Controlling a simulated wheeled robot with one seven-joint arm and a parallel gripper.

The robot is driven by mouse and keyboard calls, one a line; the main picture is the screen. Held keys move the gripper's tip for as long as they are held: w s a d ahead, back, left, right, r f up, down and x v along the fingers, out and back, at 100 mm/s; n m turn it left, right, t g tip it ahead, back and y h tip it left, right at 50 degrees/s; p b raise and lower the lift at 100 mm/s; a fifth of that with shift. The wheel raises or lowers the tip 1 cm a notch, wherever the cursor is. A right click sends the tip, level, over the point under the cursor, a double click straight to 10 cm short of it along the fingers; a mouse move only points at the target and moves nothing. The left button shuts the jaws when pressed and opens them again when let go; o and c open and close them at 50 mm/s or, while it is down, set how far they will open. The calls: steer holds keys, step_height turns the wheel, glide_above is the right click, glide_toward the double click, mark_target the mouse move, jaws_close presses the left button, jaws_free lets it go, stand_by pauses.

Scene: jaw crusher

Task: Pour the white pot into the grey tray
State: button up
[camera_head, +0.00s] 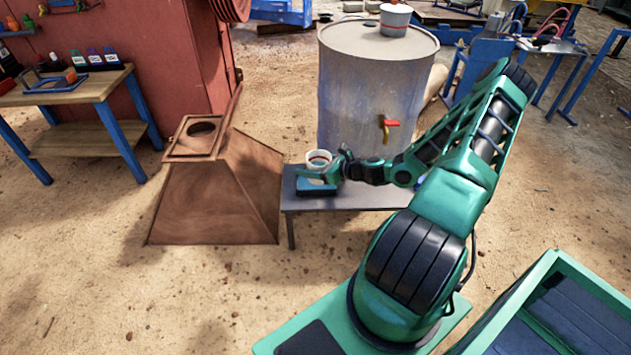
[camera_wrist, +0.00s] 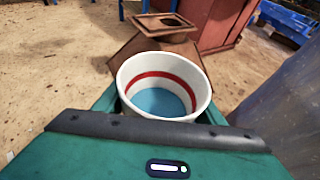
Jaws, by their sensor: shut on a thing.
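The white pot (camera_head: 318,157) is upright between the fingers of my green gripper (camera_head: 322,172), which is shut on it. In the wrist view the pot (camera_wrist: 143,72) shows a red band inside and a blue area at its bottom; I cannot tell whether that is contents or the pot's floor. The pot is above or on a dark blue-edged block (camera_head: 316,188) on a small grey table (camera_head: 372,196); whether they touch is unclear. I cannot make out a grey tray with certainty in either view.
A large metal drum (camera_head: 350,95) with a red-handled tap stands behind the table, with another pale pot (camera_head: 395,19) on top. A rusty hopper (camera_head: 215,200) with a top opening stands at left. A wooden workbench (camera_head: 85,92) is further left. Sandy ground in front is clear.

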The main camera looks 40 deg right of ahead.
mark_target(316, 167)
steer(key=shift+s+a+r, duration=0.3)
steer(key=shift+s+r, duration=0.65)
steer(key=shift+s, duration=0.05)
steer(key=shift+s+a+r, duration=0.35)
steer(key=shift+s+r, duration=0.6)
steer(key=shift+s+a+r, duration=0.3)
steer(key=shift+s+r, duration=0.65)
steer(key=shift+s, duration=0.05)
